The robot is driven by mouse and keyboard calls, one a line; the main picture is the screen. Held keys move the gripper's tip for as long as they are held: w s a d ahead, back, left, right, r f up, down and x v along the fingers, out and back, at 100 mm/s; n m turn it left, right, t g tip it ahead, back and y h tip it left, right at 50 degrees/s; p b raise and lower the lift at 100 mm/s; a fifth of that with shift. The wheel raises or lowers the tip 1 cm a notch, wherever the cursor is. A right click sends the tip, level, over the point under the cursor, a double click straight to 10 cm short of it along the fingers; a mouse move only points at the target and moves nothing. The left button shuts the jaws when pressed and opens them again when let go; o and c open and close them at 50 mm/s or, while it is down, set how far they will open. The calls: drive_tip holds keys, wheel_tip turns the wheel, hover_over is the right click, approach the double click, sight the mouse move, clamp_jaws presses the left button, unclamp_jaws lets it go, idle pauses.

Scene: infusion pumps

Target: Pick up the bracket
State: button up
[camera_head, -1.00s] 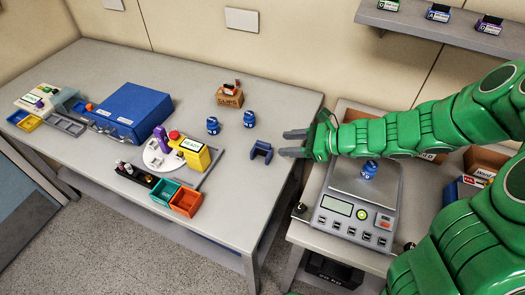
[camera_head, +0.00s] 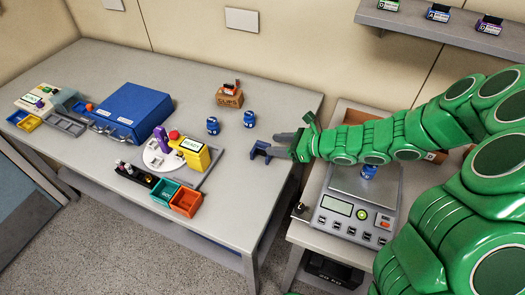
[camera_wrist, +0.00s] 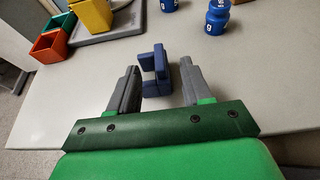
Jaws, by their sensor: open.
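The bracket is a small dark blue U-shaped piece (camera_head: 260,150) near the right edge of the grey table, and it also shows in the wrist view (camera_wrist: 155,72). My gripper (camera_head: 280,145) is open, with its grey fingers pointing left at the bracket. In the wrist view my gripper (camera_wrist: 157,80) has one finger on each side of the bracket, with a gap on both sides. In the head view the fingers partly overlap the bracket's right side.
Teal (camera_head: 165,192) and orange (camera_head: 186,202) bins lie left. A scale (camera_head: 356,217) with a blue bottle (camera_head: 369,171) is on the right-hand table.

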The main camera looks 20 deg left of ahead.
sight(268, 145)
drive_tip(key=shift+x, duration=1.9)
clamp_jaws()
